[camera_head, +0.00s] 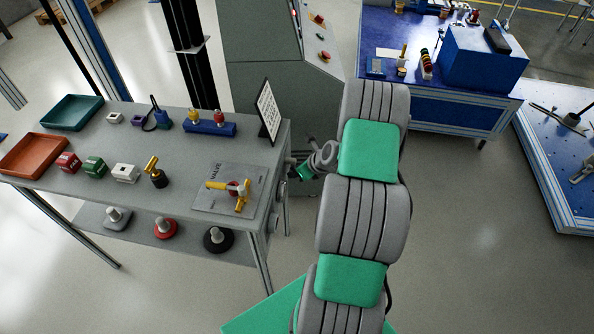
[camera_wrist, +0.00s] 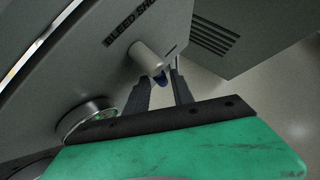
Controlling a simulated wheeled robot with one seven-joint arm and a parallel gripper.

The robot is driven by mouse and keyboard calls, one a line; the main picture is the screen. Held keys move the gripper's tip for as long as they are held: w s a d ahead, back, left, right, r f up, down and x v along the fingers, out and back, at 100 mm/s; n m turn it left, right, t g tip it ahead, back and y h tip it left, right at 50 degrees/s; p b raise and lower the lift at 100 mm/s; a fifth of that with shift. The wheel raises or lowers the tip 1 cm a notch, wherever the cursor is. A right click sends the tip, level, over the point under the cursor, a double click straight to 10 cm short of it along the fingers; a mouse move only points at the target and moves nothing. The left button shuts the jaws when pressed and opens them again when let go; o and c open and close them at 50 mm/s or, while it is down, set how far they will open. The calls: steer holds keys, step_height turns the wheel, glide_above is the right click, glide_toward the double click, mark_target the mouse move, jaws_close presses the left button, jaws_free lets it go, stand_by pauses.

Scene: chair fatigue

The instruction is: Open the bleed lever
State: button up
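In the wrist view, a pale grey cylindrical stub (camera_wrist: 149,57) sticks out of a grey panel beneath a partly cut-off label reading "BLEED SHO". Contact cannot be told. In the head view my gripper (camera_head: 303,171) is at the right end of the grey workbench (camera_head: 150,225), and the lever is not discernible there.
A round metal-rimmed gauge or port (camera_wrist: 86,117) sits left of the fingers. On the bench are a valve plate (camera_head: 210,206) with a yellow handle (camera_head: 240,198), a standing sign (camera_head: 267,112), and red (camera_head: 35,153) and green (camera_head: 72,112) trays. Open floor lies right of my arm.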

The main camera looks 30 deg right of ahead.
steer(key=shift+r, duration=0.1)
steer(key=v, duration=0.7)
steer(key=shift+s+r, duration=0.25)
steer(key=shift+d, duration=0.1)
